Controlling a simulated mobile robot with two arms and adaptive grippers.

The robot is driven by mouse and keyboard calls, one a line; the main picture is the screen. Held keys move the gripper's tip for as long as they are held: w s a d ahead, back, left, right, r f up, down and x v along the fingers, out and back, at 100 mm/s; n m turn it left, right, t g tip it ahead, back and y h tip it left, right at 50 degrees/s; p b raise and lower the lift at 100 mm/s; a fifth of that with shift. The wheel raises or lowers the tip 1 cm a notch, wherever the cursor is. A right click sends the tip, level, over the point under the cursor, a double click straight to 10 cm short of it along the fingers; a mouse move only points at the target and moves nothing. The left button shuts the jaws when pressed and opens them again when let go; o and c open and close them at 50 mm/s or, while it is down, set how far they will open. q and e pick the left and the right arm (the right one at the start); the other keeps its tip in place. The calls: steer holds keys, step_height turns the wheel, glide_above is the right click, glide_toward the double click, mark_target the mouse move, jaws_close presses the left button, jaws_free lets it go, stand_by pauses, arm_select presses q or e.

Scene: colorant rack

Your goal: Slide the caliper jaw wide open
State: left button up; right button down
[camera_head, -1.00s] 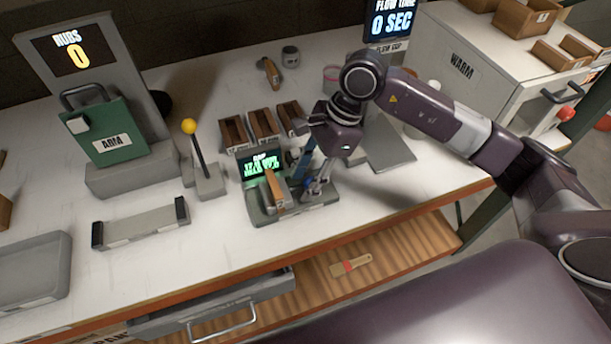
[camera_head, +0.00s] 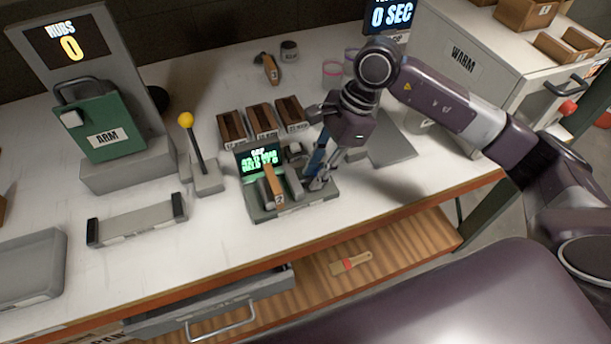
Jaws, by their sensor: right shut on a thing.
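The caliper (camera_head: 262,213) is a grey-green base on the bench with a small screen (camera_head: 256,158) showing blurred green text. A wooden piece with a number label (camera_head: 275,184) stands in it between grey upright blocks. My right gripper (camera_head: 318,182) points down at the right end of the caliper. It is shut on the caliper's sliding jaw; the exact grip is small and partly hidden by the fingers. A grey jaw block (camera_head: 294,186) shows between the wooden piece and my fingers. My left gripper is out of view.
Several wooden bins (camera_head: 262,120) stand behind the caliper. A lever with a yellow knob (camera_head: 186,120) stands to its left. A grey plate (camera_head: 388,140) lies to the right, near the WARM cabinet (camera_head: 450,75).

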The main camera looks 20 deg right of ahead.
steer(key=shift+d, duration=0.85)
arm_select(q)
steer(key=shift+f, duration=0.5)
arm_select(e)
steer(key=shift+w, duration=0.1)
steer(key=c, duration=2)
jaws_free()
steer(key=shift+o, duration=1.3)
steer(key=shift+d, duration=0.1)
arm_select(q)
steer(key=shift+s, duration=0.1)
arm_select(e)
steer(key=shift+r, duration=0.15)
steer(key=v, duration=1.1)
steer(key=shift+d+r, duration=0.3)
